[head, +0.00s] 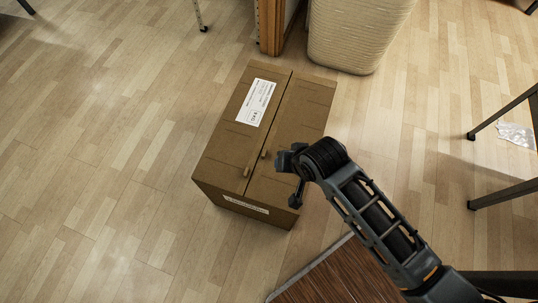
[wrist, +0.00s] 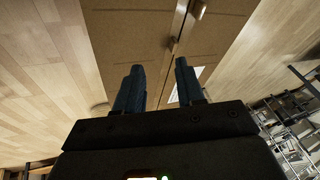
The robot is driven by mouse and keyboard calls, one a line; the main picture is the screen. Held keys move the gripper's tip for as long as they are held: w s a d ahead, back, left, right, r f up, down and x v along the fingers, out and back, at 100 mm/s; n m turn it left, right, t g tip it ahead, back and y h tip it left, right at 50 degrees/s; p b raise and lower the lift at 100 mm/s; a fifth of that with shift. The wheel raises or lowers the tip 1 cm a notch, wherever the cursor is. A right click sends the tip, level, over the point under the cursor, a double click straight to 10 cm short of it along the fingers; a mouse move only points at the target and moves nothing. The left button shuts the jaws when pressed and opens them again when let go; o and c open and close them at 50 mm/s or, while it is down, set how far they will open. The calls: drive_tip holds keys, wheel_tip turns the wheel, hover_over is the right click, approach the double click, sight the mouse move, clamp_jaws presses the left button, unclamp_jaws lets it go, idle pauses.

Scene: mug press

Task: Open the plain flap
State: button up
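A brown cardboard box (head: 235,186) stands on the floor with both top flaps lying closed. The plain flap (head: 307,100) is the right one in the head view and the left one in the wrist view (wrist: 125,35). It has a small tab (head: 263,154) by the seam, also seen in the wrist view (wrist: 172,46). The left flap (head: 215,142) carries a white label (head: 256,102) and its own tab (head: 247,171). My gripper (head: 287,172) is over the near part of the plain flap. In the wrist view its fingers (wrist: 160,82) are apart with nothing held between them.
A cream woven basket (head: 355,35) and a wooden furniture leg (head: 271,25) stand behind the box. Dark table legs (head: 505,192) are at the right. The floor left of the box is clear.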

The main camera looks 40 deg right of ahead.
drive_tip(key=w+f+m+g+b, duration=0.2)
drive_tip(key=w+f+b, duration=0.2)
drive_tip(key=w+f, duration=0.15)
drive_tip(key=r+m+g+b, duration=0.1)
drive_tip(key=m+g+b, duration=0.1)
drive_tip(key=g+b, duration=0.15)
hover_over(265, 151)
drive_tip(key=shift+a+t, duration=0.1)
drive_tip(key=shift+t, duration=0.15)
drive_tip(key=shift+f+b, duration=1.45)
drive_tip(key=shift+f, duration=2.3)
drive_tip(key=shift+c, duration=0.3)
clamp_jaws()
